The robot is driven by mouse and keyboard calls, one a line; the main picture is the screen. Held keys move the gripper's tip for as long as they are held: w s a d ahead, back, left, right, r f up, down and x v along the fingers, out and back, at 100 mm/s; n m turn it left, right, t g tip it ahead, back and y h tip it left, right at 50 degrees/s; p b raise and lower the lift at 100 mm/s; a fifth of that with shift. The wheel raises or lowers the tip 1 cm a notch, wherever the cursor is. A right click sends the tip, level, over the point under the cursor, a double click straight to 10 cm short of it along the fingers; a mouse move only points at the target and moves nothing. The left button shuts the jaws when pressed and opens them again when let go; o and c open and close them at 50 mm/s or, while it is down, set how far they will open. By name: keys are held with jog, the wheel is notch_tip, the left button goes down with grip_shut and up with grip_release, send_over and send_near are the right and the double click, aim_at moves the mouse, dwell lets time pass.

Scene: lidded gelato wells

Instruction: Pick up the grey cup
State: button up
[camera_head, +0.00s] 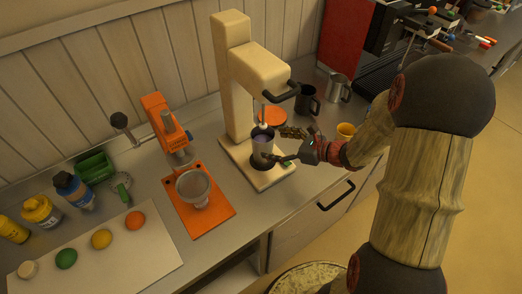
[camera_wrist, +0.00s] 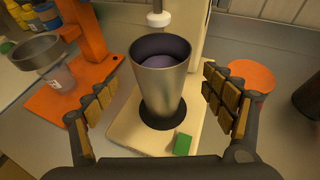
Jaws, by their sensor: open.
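The grey cup (camera_wrist: 161,92) is a metallic tumbler with a purple inside. It stands upright on a dark round pad on the base of the cream machine, below its spindle. In the head view the cup (camera_head: 262,146) sits under the machine's arm, just left of my gripper (camera_head: 282,145). In the wrist view my gripper (camera_wrist: 160,108) is open, with one padded finger on each side of the cup and gaps between fingers and cup. Nothing is held.
The cream machine (camera_head: 236,85) rises behind the cup. An orange press (camera_head: 163,125) with a clear bowl is left. A dark mug (camera_head: 307,100) and metal pitcher (camera_head: 338,88) stand behind right. A green block (camera_wrist: 182,145) lies near the cup's foot.

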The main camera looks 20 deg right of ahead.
aim_at(263, 141)
jog(key=b+x, duration=0.1)
jog(key=x, duration=0.4)
jog(key=shift+w+a+f, duration=0.1)
jog(key=shift+w+a, duration=0.05)
jog(key=shift+w, duration=0.15)
jog(key=c, duration=0.3)
jog(key=c, duration=1.1)
jog(key=shift+c, duration=0.7)
